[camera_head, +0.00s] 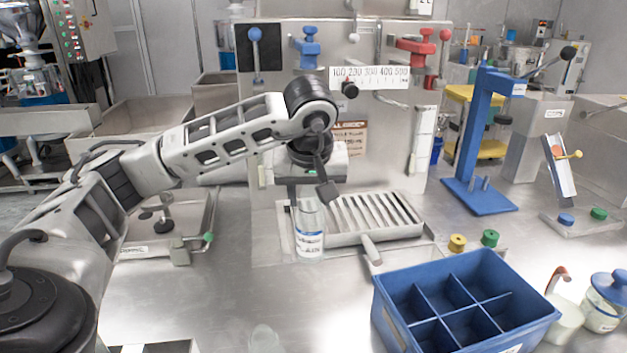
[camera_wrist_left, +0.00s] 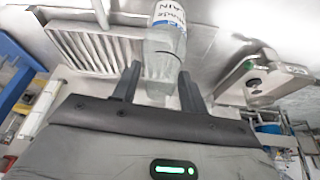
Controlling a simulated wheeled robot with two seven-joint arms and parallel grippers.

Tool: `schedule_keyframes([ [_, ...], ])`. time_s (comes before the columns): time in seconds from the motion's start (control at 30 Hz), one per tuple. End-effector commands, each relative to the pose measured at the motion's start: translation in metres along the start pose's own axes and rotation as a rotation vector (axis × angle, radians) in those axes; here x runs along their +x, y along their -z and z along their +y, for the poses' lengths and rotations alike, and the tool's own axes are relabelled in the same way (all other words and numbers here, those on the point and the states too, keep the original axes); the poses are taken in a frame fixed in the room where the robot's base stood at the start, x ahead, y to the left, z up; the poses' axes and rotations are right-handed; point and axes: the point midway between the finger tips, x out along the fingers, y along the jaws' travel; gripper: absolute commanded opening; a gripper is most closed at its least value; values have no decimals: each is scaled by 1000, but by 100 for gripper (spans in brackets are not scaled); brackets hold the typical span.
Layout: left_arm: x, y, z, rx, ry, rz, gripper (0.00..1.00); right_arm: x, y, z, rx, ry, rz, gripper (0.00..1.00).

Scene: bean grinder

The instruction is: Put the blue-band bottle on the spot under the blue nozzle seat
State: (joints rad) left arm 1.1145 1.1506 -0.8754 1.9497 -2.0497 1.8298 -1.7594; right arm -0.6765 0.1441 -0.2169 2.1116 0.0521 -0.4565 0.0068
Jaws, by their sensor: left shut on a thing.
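The blue-band bottle (camera_head: 309,243) is clear, with a white label and a blue band. It is upright at the front left of the slatted tray (camera_head: 405,233). My left gripper (camera_head: 307,197) is shut on its upper part. In the left wrist view, my left gripper (camera_wrist_left: 158,84) has the bottle (camera_wrist_left: 166,42) between its fingers. I cannot tell whether the bottle's base touches the steel surface. The blue nozzle seat (camera_head: 307,47) is on the upright panel, above my left wrist. The spot under it is not clearly visible; my arm and the bottle cover that area. My right gripper is not in view.
A blue divided crate (camera_head: 535,318) stands at the front right. A red nozzle seat (camera_head: 415,46) is right of the blue one. A blue press stand (camera_head: 480,195) stands farther right. A clear object (camera_head: 265,338) is at the bottom edge. The front-left steel surface is largely bare.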

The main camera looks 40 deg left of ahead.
Motion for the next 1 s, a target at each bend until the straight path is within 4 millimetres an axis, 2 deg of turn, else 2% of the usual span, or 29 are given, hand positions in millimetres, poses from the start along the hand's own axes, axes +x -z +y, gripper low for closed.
schedule_keyframes([
  [0.1, 10, 32, 1, -6, 0, -2, 11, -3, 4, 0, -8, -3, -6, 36],
  [0.33, 31, 80, 2, -2, 0, -1, 11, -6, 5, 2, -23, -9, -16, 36],
  [0.57, 40, 98, 3, 1, -1, 0, 11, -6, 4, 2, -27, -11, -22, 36],
  [0.83, 53, 130, 3, 0, 0, 0, 11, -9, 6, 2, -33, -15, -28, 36],
  [1.0, 58, 126, 3, 2, -1, 1, 11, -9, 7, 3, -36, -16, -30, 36],
])
